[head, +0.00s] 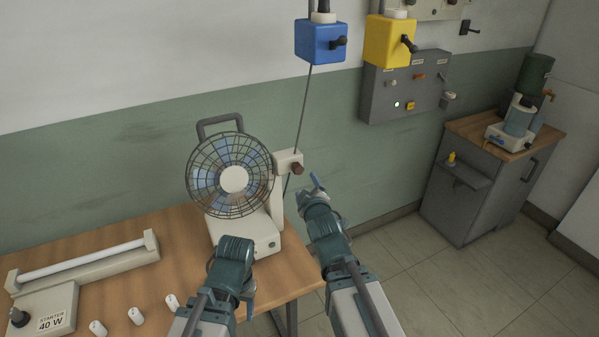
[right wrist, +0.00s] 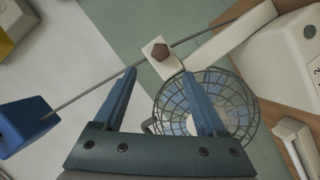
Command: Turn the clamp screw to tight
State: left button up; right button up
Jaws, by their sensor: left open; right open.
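A brown knob, apparently the clamp screw (head: 297,168), sits on a cream block (head: 285,160) at the right side of the desk fan (head: 231,175). In the right wrist view the knob (right wrist: 160,50) shows just beyond the fingertips, roughly centred between them. My right gripper (head: 312,184) is open and empty, close to the knob at its lower right, with a gap between. It also shows in the right wrist view (right wrist: 160,75), its two blue fingers apart. My left gripper (head: 249,300) is open, low in front of the fan base, its fingers partly hidden.
A thin rod (head: 303,120) runs from a blue box (head: 320,42) on the wall down behind the block. A tube lamp fixture (head: 85,262) and several white starters (head: 136,315) lie on the wooden table (head: 180,240). A grey cabinet (head: 470,185) stands right; the floor between is clear.

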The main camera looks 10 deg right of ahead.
aim_at(300, 171)
jog(key=b+x, duration=0.3)
jog(key=x, duration=1)
jog(key=shift+w+f, duration=0.1)
jog(key=shift+w, duration=0.2)
jog(key=shift+c, duration=0.3)
grip_shut()
